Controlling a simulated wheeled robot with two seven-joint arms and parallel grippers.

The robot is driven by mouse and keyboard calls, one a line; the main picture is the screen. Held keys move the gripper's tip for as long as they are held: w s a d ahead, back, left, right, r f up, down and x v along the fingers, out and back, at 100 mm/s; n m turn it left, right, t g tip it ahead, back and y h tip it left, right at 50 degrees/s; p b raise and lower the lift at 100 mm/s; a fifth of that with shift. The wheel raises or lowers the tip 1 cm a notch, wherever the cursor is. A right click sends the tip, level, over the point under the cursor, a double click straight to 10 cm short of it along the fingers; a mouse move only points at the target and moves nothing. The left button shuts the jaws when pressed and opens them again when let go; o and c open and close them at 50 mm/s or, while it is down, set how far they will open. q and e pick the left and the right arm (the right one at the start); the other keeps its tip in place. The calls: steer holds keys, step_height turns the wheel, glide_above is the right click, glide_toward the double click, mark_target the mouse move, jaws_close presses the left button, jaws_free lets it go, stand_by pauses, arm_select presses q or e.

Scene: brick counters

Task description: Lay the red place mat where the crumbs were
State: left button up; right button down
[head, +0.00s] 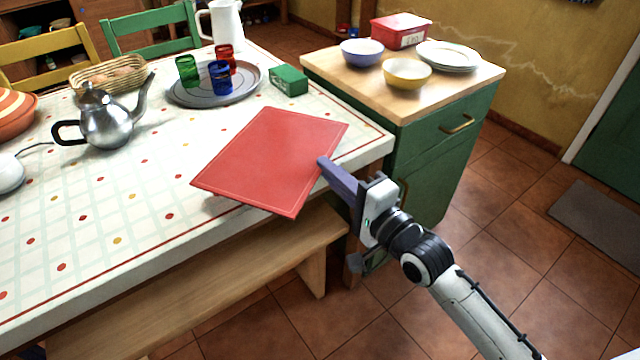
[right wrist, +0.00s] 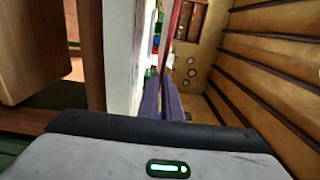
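The red place mat (head: 268,160) is flat and rectangular. In the head view it appears over the table's right end, with its near corner beyond the table edge. My right gripper (head: 322,163) is at the mat's right edge. In the right wrist view the mat shows edge-on as a thin red strip (right wrist: 171,35) running in between the two purple fingers (right wrist: 162,100), which look shut on it. A gap between mat and white tabletop shows there, so the mat is held above the table. I see no crumbs; the mat hides part of the tabletop. My left gripper is out of view.
The dotted tabletop (head: 130,215) is clear left of the mat. Behind it are a green box (head: 288,80), a round tray (head: 180,98) with cups, and a metal teapot (head: 105,122). A bench (head: 210,280) runs along the front. A green cabinet (head: 440,150) stands right.

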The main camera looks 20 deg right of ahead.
steer(key=shift+f+b, duration=0.55)
steer(key=shift+f, duration=1.7)
steer(key=shift+f, duration=0.15)
steer(key=c, duration=2)
jaws_free()
